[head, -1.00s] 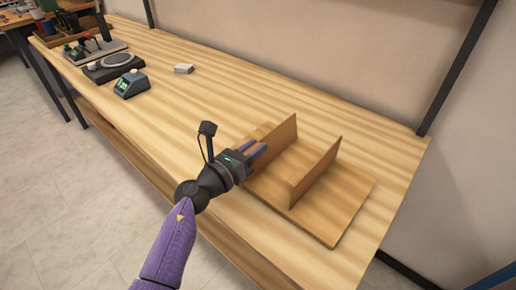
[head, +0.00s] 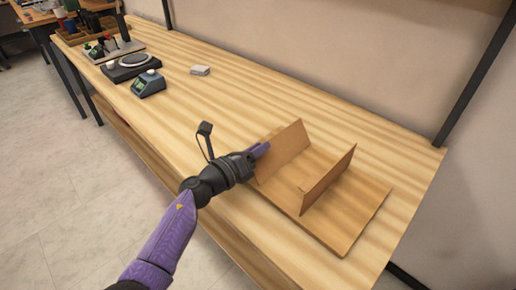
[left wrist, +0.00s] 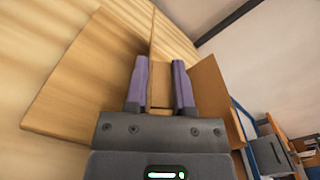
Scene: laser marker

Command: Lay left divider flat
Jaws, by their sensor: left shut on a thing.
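A light wooden board (head: 345,228) lies on the bench with two thin wooden dividers on it. The left divider (head: 285,150) leans over to the left, showing its broad face. The right divider (head: 328,182) stands closer to upright. My left gripper (head: 261,151) is at the near left end of the left divider and shut on it. In the left wrist view, wood of the left divider (left wrist: 160,92) shows between the two purple fingers. The board (left wrist: 72,85) also fills the left of that view. The divider's lower edge is partly hidden by the gripper. My right gripper is not in view.
A small blue-grey device (head: 148,83), a dark scale-like unit (head: 132,66) and a small white stack (head: 200,71) stand farther back on the bench (head: 235,105). A black post (head: 470,75) rises at the right. The bench between the devices and the board is clear.

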